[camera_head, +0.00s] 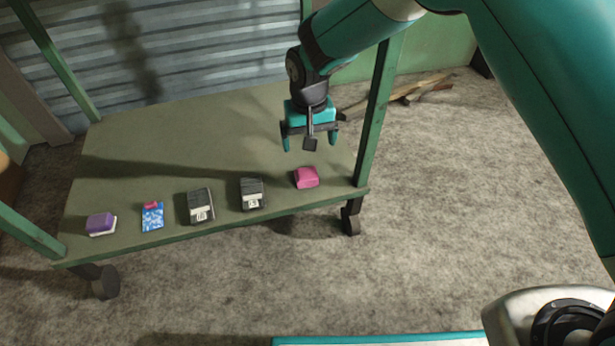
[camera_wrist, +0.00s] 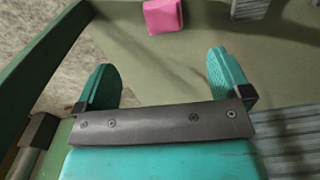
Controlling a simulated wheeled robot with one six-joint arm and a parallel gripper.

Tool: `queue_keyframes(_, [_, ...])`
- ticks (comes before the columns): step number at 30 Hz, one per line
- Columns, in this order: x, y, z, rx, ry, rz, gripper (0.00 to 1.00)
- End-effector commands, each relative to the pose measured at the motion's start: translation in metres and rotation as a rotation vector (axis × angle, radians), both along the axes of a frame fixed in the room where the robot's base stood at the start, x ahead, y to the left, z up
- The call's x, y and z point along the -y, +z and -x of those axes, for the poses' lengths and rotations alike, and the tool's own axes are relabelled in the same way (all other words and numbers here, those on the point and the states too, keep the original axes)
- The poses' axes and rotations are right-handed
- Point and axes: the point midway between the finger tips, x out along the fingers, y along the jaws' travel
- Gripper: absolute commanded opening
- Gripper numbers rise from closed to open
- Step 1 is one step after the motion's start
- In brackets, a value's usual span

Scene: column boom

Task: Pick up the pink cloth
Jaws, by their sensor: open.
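The pink cloth (camera_head: 306,177) is a small folded pad lying at the right end of the green shelf, near its front edge. It also shows at the top of the wrist view (camera_wrist: 163,16), ahead of the fingers. My gripper (camera_head: 310,145) is above the shelf, behind the cloth and higher than it. Its two teal fingers (camera_wrist: 165,82) are apart with nothing between them. The gripper does not touch the cloth.
The shelf (camera_head: 190,140) also carries a dark box (camera_head: 252,194), another dark box (camera_head: 200,206), a blue packet (camera_head: 152,217) and a purple item (camera_head: 101,223). A green post (camera_head: 378,110) stands close right of the gripper. The shelf's back half is clear.

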Motion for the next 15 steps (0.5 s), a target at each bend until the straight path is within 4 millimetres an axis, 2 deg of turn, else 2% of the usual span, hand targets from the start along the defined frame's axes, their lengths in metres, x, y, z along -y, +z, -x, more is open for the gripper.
queue_keyframes(1, [-0.001,-0.021,0.001,-0.002,0.002,0.001,0.96])
queue_keyframes(6, [-0.002,-0.058,0.001,-0.001,0.004,0.0,0.96])
queue_keyframes(10, [-0.002,-0.077,0.0,0.0,0.003,0.0,0.96])
queue_keyframes(15, [-0.001,-0.084,0.0,0.001,0.001,-0.001,0.96])
